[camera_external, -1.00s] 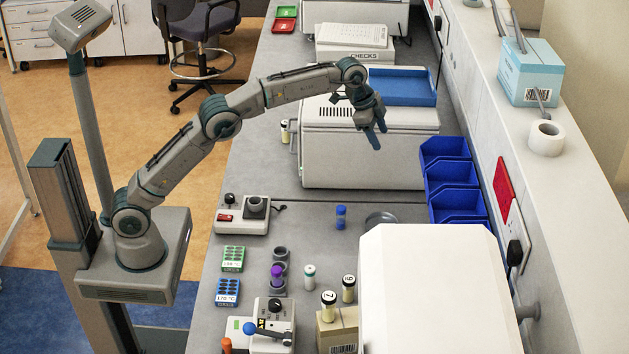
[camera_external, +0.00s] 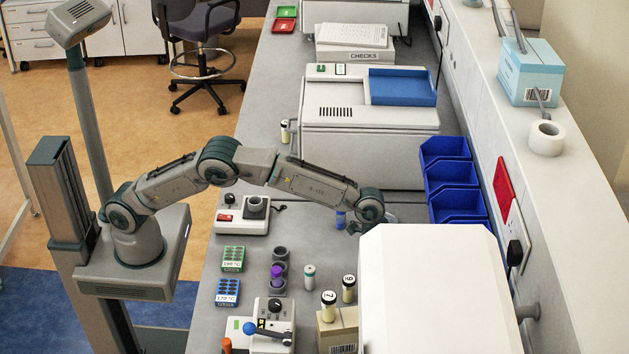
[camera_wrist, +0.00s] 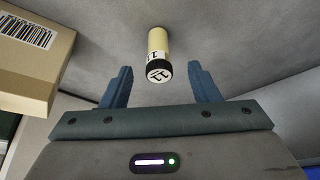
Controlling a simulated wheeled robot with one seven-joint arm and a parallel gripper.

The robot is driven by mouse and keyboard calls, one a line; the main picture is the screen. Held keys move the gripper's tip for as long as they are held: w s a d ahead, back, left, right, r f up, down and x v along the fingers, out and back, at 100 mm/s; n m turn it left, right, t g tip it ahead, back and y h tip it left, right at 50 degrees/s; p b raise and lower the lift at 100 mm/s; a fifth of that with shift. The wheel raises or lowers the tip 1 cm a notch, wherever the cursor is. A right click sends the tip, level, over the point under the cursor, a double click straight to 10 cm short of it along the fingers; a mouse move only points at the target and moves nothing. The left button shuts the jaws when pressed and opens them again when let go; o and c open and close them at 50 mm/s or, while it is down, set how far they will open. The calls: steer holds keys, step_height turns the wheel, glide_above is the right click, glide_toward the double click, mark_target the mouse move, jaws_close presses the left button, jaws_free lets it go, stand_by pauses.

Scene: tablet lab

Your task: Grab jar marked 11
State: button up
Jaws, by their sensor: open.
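In the wrist view a cream jar (camera_wrist: 158,43) with a black-rimmed lid stands on the grey bench. The white lid top carries dark strokes that look like 11, and its side label is partly readable. My gripper (camera_wrist: 160,68) is open, with its two blue fingers spread to either side of the jar's lid in the picture. The jar appears beyond the fingers, and no contact shows. In the external view my wrist reaches down behind the white machine (camera_external: 440,290), which hides the fingers and this jar.
A cardboard box (camera_wrist: 35,50) with a barcode is close on the left in the wrist view. In the external view jars marked 7 (camera_external: 328,305) and 9 (camera_external: 348,288) stand by a box. Blue bins (camera_external: 455,180) and a blue-capped vial (camera_external: 341,213) are nearby.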

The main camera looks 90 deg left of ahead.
steer(key=shift+p+x, duration=1.2)
steer(key=shift+x, duration=2.35)
steer(key=shift+d+r, duration=0.1)
steer(key=shift+d, duration=0.05)
steer(key=c, duration=1)
